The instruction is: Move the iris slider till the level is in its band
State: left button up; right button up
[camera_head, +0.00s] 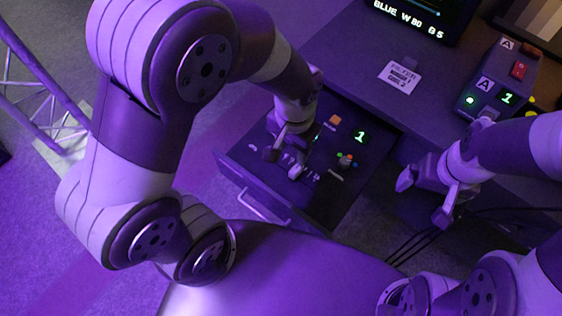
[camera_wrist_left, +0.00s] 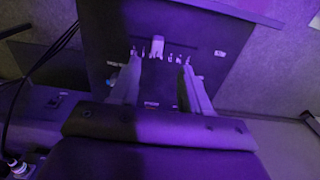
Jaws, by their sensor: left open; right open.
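A dark control panel (camera_head: 335,190) lies in an open drawer and carries a row of small controls. A larger pale slider cap (camera_wrist_left: 157,46) stands in that row in the left wrist view; I cannot read which label marks the iris slider. My left gripper (camera_wrist_left: 159,66) is open, with its fingers to either side of the cap's line and the cap showing beyond the gap. In the head view my left gripper (camera_head: 281,152) hangs over the panel and hides part of the row. My right gripper (camera_head: 423,197) is open and empty, right of the panel. No level band is readable.
A screen (camera_head: 420,12) at the top reads "BLUE W 80 G 5". A white label card (camera_head: 400,77) lies on the desk. A box with a red switch (camera_head: 519,70) stands at right. Black cables (camera_head: 415,240) hang below my right gripper. A truss (camera_head: 40,95) stands at left.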

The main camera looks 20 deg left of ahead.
aim_at(292, 174)
pick_arm(q)
notch_tip(292, 174, down, 12)
jog(key=shift+s+d+r+b, duration=0.1)
jog(key=shift+r+b, duration=0.1)
jog(key=shift+b, duration=0.8)
grip_shut()
